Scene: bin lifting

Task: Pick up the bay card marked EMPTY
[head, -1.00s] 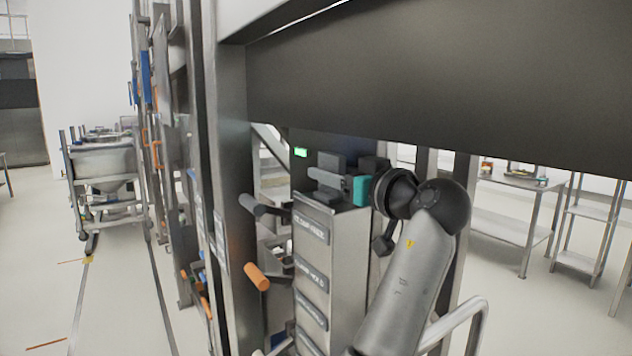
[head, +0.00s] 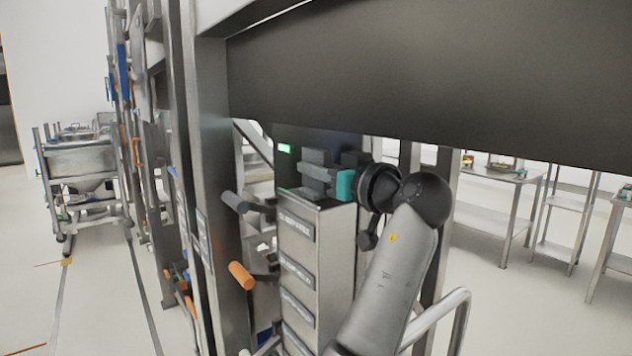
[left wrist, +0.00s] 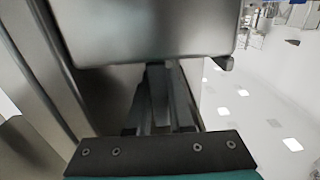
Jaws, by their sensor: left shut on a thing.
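My left gripper (head: 320,180), with a teal band at its base, is just above the top of a steel column. It is shut on a grey card-like plate (left wrist: 150,30), which fills the top of the left wrist view beyond the fingers. Any marking on that plate is out of sight, so I cannot read EMPTY on it. The column front carries several grey label plates (head: 296,226), one above another; their lettering is too blurred to read surely. My right gripper is not in view.
A wide dark beam (head: 420,90) crosses above my left arm. A steel post (head: 212,170), a grey handle (head: 236,202) and an orange handle (head: 241,275) stand left of the column. A small green light (head: 285,148) glows behind. Steel tables (head: 497,176) stand at right.

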